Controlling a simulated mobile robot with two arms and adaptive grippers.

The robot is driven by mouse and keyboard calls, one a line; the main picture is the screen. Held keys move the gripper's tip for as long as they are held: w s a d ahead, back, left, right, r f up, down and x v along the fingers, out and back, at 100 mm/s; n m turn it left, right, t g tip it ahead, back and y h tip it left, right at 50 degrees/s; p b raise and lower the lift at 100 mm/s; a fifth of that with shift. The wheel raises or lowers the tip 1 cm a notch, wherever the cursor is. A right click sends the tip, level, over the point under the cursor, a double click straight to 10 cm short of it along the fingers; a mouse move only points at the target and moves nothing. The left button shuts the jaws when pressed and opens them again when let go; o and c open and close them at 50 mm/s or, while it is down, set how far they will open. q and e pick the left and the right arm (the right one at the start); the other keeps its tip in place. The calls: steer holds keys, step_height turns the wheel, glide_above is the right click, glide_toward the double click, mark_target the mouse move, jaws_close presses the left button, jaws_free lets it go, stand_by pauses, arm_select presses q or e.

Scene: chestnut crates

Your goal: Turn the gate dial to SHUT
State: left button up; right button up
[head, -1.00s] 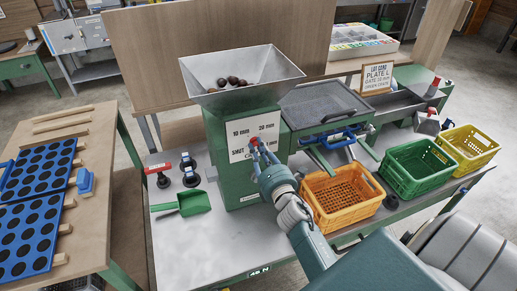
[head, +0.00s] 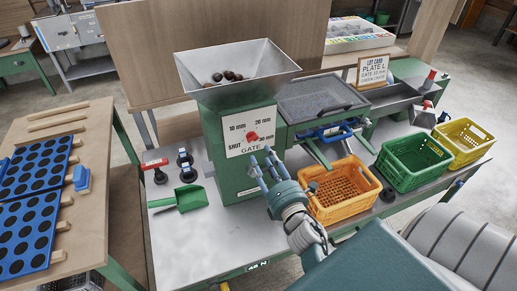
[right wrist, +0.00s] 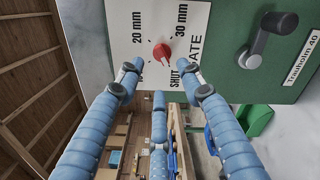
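The gate dial is a red knob (head: 252,137) on a white plate (head: 236,124) on the green hopper machine. The plate reads 10 mm, 20 mm, 30 mm and SHUT. In the right wrist view the knob (right wrist: 161,52) shows turned sideways, and its narrow tip appears to point toward the SHUT label (right wrist: 186,70). My right gripper (head: 262,163) is in front of and below the dial, apart from it. Its fingers (right wrist: 160,85) are spread with nothing between them. My left gripper is not in view.
A hopper (head: 238,68) with several chestnuts tops the machine. A dark crank (right wrist: 266,40) is on the machine's face. Orange (head: 345,211), green (head: 408,185) and yellow (head: 466,158) crates stand to the right. A green scoop (head: 190,199) lies left on the bench.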

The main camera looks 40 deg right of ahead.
steer(key=v, duration=0.4)
stand_by(0.5)
